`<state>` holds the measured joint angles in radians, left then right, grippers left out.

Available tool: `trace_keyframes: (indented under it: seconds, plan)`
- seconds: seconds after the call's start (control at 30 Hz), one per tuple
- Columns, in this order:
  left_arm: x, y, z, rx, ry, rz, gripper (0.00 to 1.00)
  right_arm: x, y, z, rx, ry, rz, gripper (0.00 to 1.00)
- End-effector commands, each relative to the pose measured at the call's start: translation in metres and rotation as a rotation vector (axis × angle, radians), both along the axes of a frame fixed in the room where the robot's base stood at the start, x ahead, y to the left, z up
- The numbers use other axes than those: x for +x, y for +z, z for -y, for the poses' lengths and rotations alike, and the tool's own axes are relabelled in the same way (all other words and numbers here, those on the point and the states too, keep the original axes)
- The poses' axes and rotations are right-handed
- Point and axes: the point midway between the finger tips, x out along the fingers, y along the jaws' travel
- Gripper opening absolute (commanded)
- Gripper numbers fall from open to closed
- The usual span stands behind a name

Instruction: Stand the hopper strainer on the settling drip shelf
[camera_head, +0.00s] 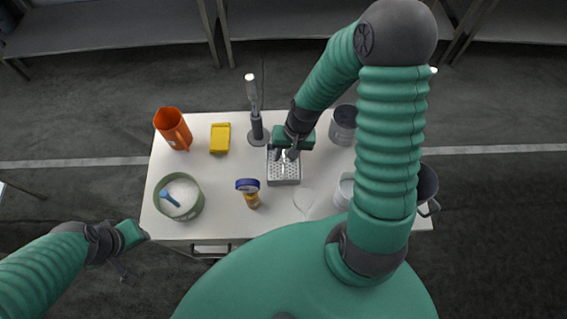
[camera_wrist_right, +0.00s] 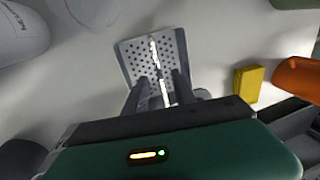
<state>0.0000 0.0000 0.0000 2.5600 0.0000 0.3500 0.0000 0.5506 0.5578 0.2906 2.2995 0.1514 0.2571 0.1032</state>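A perforated grey metal tray (camera_head: 284,178), which looks like the drip shelf, lies mid-table; it also shows in the wrist view (camera_wrist_right: 138,62). My right gripper (camera_head: 288,156) points down over its back edge. In the wrist view its two fingers (camera_wrist_right: 160,88) stand apart over the tray. A thin bright strip (camera_wrist_right: 154,52) runs between them; I cannot tell whether it is part of the strainer. No strainer shows clearly.
On the white table (camera_head: 225,215) stand an orange jug (camera_head: 173,129), yellow block (camera_head: 220,138), stirrer stand (camera_head: 257,132), green tub (camera_head: 190,207) with a blue scoop, blue-capped bottle (camera_head: 250,194), grey pot (camera_head: 343,124) and dark jug (camera_head: 427,187). The front left-middle is clear.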

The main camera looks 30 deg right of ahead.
Motion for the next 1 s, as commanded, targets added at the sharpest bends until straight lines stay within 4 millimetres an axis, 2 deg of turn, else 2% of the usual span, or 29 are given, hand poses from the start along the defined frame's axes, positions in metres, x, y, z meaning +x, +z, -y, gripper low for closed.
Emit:
trace_keyframes:
  seconds: [0.13,0.37,0.6,0.63,1.0]
  plan:
    - [0.000,0.001,0.000,0.000,0.000,0.000,0.32,0.002,-0.023,-0.006,0.002,0.002,-0.003,0.32]
    - [0.000,0.001,0.000,0.000,0.000,0.000,0.32,0.003,-0.025,-0.005,-0.001,0.001,0.001,0.32]
    - [0.000,0.001,0.000,0.000,0.000,0.000,0.32,0.003,-0.025,-0.005,-0.001,0.001,0.001,0.02]
    - [0.000,0.001,0.000,0.000,0.000,0.000,0.32,0.003,-0.025,-0.005,-0.001,0.001,0.001,0.00]
    - [0.000,0.001,0.000,0.000,0.000,0.000,0.32,0.003,-0.025,-0.005,0.000,0.000,0.000,0.00]
